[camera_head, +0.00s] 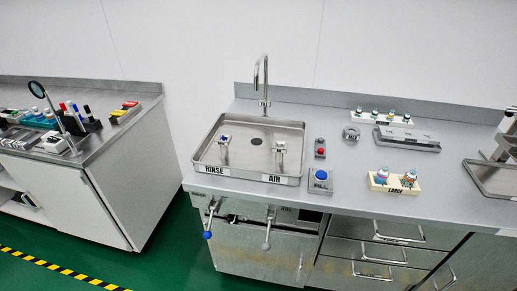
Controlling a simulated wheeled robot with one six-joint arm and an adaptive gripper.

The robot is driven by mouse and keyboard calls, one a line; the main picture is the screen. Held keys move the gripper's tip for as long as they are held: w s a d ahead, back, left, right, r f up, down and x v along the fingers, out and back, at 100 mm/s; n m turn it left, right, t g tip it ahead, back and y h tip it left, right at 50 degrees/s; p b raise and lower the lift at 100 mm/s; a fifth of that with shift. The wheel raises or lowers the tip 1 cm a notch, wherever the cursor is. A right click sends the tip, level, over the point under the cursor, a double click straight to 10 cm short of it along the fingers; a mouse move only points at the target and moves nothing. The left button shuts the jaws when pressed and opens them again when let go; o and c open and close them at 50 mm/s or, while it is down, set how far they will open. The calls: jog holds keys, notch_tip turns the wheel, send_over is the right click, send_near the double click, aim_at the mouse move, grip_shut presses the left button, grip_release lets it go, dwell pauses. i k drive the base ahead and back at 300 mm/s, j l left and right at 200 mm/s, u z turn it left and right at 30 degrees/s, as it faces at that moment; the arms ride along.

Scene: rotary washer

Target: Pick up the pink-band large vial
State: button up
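A small cream rack (395,188) labelled "LARGE" stands on the counter, right of centre. Two large vials stand upright in it. The left one (382,175) shows pink and purple tones and looks like the pink-band large vial. The right one (408,178) shows teal and orange-brown colours. Both are small in the picture, so their bands are hard to make out. My gripper is not clearly seen in this view.
A steel sink tray (213,170) labelled "RINSE" and "AIR" has a tall faucet (264,85) behind it. A blue button box (320,180) labelled "ROLL" lies between tray and rack. A back rack (383,118) holds several small vials. A grey fixture (406,140) lies behind the large vials.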

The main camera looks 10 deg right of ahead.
aim_at(382, 174)
jog(key=i+z, duration=0.1)
jog(key=z, duration=0.3)
jog(key=i+j+z, duration=0.1)
jog(key=z, duration=0.3)
